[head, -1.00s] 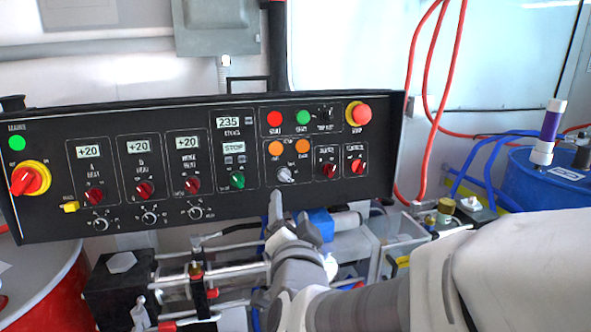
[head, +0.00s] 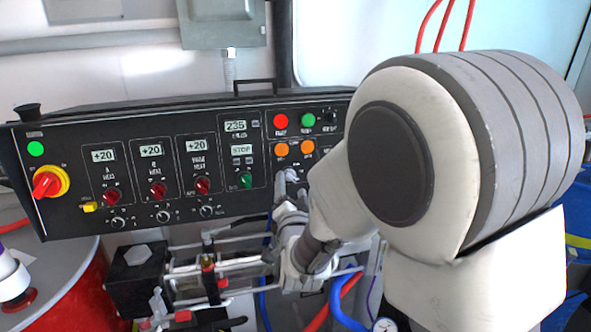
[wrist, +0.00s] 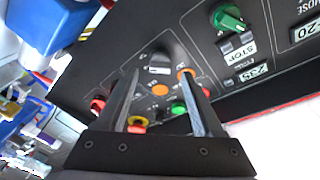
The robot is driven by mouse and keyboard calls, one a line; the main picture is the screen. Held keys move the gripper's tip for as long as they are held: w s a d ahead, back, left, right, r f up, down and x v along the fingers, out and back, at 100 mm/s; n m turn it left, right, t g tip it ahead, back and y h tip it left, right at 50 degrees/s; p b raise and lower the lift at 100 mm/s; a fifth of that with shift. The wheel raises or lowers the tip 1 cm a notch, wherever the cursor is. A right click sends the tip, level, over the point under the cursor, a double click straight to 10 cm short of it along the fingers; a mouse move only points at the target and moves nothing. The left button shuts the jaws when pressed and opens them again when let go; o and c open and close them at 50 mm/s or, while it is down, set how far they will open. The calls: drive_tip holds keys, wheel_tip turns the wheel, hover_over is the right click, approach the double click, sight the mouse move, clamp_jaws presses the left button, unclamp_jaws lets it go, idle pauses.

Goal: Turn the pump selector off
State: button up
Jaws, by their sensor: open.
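The pump selector appears to be the grey knob (head: 291,175) below two orange lights on the black panel (head: 75,140). Its label is too small to read. In the wrist view the grey knob (wrist: 158,69) lies between and just beyond the fingertips, its bar roughly crosswise between them. My gripper (head: 287,193) is just below and in front of the knob in the head view. In the wrist view my gripper (wrist: 160,76) is open, with nothing held. Contact with the knob cannot be told.
Two orange lights (head: 281,149) and red and green buttons (head: 308,119) are close by. A green knob (head: 245,181) sits to the left. My arm hides the panel's right end. Pipes and a clear-sided unit (head: 215,270) stand below the panel.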

sight(291, 179)
drive_tip(key=shift+w+a, duration=0.15)
drive_tip(key=shift+w, duration=1.65)
clamp_jaws()
